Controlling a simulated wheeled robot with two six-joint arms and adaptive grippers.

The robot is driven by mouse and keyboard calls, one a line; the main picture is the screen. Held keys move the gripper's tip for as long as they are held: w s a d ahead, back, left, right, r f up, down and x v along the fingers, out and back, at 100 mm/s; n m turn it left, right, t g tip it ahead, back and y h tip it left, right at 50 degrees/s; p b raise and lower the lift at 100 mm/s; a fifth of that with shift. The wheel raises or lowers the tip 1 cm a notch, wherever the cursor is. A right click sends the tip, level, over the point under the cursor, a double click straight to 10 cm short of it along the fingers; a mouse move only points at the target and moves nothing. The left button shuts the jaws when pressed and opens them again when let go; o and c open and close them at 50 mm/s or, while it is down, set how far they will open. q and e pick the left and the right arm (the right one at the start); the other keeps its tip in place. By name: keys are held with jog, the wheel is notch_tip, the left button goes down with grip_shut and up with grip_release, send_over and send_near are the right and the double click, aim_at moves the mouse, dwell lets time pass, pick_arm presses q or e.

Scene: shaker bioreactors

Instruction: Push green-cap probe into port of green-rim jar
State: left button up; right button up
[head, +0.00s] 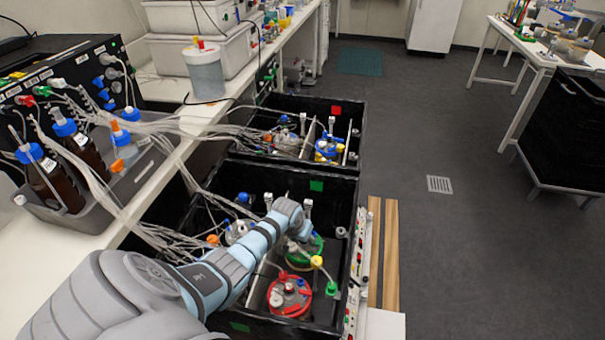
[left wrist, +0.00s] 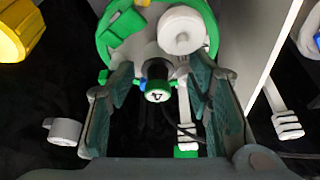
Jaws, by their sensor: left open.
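The green-rim jar (head: 305,253) stands in the near black box, partly covered by my left arm in the head view. Its green rim (left wrist: 212,30) and lid fill the top of the left wrist view. The green-cap probe (left wrist: 158,92), with a black body, is between the fingers of my left gripper (left wrist: 160,78), its cap toward the camera. The fingers are open, with gaps on both sides of the cap. The probe's far end meets the lid area; how deep it sits in a port cannot be told. In the head view the fingers are hidden behind my wrist.
A red-rim jar (head: 289,297) stands nearer in the same box. A white capped fitting (left wrist: 181,30) on the lid and a yellow cap (left wrist: 20,28) lie close to my fingers. Tubes cross the box's left side. A far black box (head: 335,110) holds more jars.

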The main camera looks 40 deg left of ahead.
pick_arm(q)
notch_tip(320, 180, up, 9)
jog(key=p, duration=0.5)
jog(key=shift+f, duration=0.15)
jog(key=shift+r+p, duration=0.4)
jog(key=shift+f, duration=0.1)
